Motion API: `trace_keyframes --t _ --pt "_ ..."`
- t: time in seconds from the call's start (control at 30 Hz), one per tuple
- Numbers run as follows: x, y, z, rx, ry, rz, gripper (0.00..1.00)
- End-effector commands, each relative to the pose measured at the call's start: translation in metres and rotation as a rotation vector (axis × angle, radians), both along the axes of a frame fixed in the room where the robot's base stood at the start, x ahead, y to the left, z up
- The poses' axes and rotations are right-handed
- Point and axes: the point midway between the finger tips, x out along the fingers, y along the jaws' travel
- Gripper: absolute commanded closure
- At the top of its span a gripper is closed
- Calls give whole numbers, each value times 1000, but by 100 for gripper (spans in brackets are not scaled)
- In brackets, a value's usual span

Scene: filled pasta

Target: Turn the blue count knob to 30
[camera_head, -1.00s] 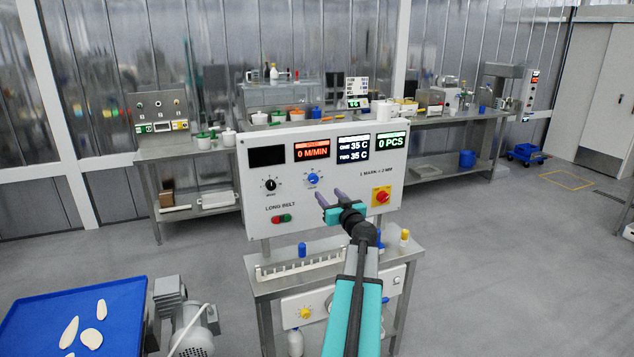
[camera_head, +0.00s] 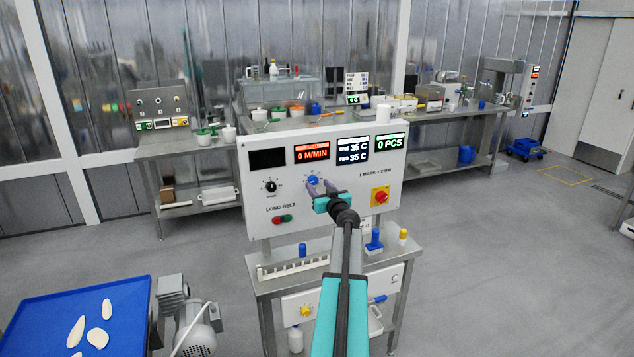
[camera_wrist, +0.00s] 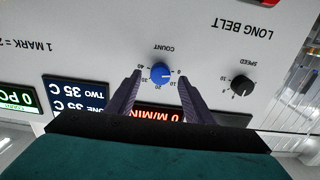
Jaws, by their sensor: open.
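The blue count knob (camera_wrist: 160,73) sits on the white panel (camera_head: 225,185), with a dial marked 0 to 40 around it. In the wrist view the panel appears upside down. The knob's white mark seems to lie on the 0 and 10 side, but it is too small to read exactly. My gripper (camera_wrist: 157,77) is open, with one dark finger on each side of the knob in that view. I cannot tell whether the fingers touch it. In the head view my gripper (camera_head: 318,184) is just in front of the knob (camera_head: 313,178).
A black speed knob (camera_wrist: 242,84) is beside the count knob. A red emergency button on yellow (camera_head: 380,195) and red and green buttons (camera_head: 282,218) are lower on the panel. Displays, including a red M/MIN one (camera_head: 312,150), line its top.

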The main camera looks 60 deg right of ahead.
Motion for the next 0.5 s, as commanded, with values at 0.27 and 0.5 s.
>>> trace_keyframes --t 0.27,0.5 --pt "17 -13 1 1 0 1 53" --pt "21 -15 0 1 -1 1 53"
